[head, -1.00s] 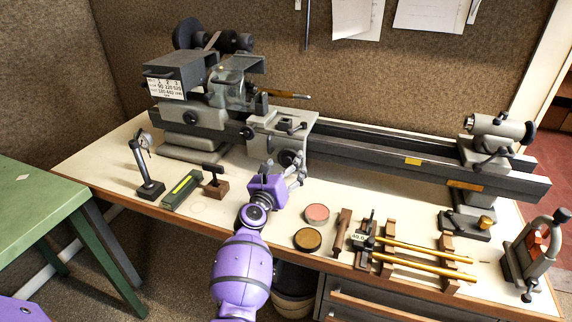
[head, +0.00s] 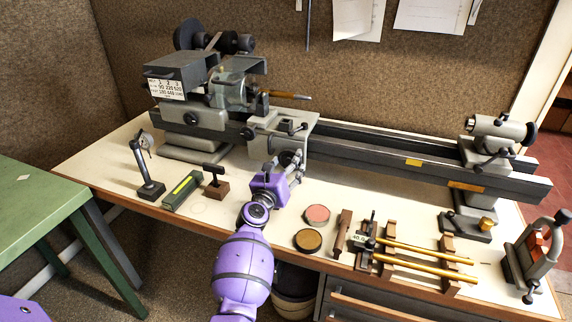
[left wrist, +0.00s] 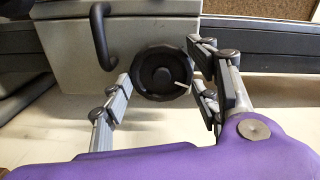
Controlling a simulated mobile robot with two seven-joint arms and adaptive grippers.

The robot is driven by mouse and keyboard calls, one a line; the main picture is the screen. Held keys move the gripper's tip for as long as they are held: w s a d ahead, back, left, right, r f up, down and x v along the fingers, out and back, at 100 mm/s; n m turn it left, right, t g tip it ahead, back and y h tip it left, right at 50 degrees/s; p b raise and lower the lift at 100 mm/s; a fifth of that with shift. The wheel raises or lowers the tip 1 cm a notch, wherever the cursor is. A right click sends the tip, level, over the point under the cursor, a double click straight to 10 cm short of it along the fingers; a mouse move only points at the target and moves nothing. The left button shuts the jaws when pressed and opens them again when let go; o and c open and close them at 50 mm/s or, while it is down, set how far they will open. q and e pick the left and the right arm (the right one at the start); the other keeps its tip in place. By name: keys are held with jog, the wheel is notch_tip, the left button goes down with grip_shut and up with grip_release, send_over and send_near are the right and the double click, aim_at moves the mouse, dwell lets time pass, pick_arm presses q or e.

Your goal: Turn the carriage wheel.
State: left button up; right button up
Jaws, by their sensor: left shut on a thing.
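The carriage wheel (left wrist: 158,76) is a dark round handwheel on the front of the lathe's grey carriage. It sits centrally in the left wrist view and has a small pale mark at its lower right. In the head view the carriage (head: 283,128) stands left of the middle, and my gripper partly covers the wheel. My left gripper (head: 283,163) reaches it from the front. In the left wrist view its fingers (left wrist: 166,80) flank the wheel left and right, shut on its rim. Exact finger contact is hard to see. My right gripper is out of view.
A dark curved lever (left wrist: 100,38) hangs left of the wheel. On the bench are a dial gauge stand (head: 150,185), a small brown block tool (head: 215,187), two round tins (head: 308,239) and brass rods on wooden rests (head: 390,268). The lathe bed (head: 400,158) runs right.

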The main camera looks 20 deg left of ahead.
pick_arm(q)
jog(key=shift+a, duration=0.1)
jog(key=m, duration=0.5)
jog(key=shift+r, duration=0.2)
jog(key=m, duration=0.5)
jog(key=shift+r+m+p, duration=0.1)
jog(key=shift+m+p, duration=0.2)
jog(key=m, duration=0.3)
jog(key=shift+m, duration=0.3)
jog(key=m, duration=0.3)
jog(key=shift+m, duration=0.4)
jog(key=shift+o, duration=0.3)
jog(key=m, duration=0.3)
jog(key=shift+p, duration=0.35)
jog(key=shift+a+f+m, duration=0.15)
jog(key=shift+f+m, duration=0.1)
jog(key=shift+m, duration=0.05)
jog(key=shift+c, duration=0.3)
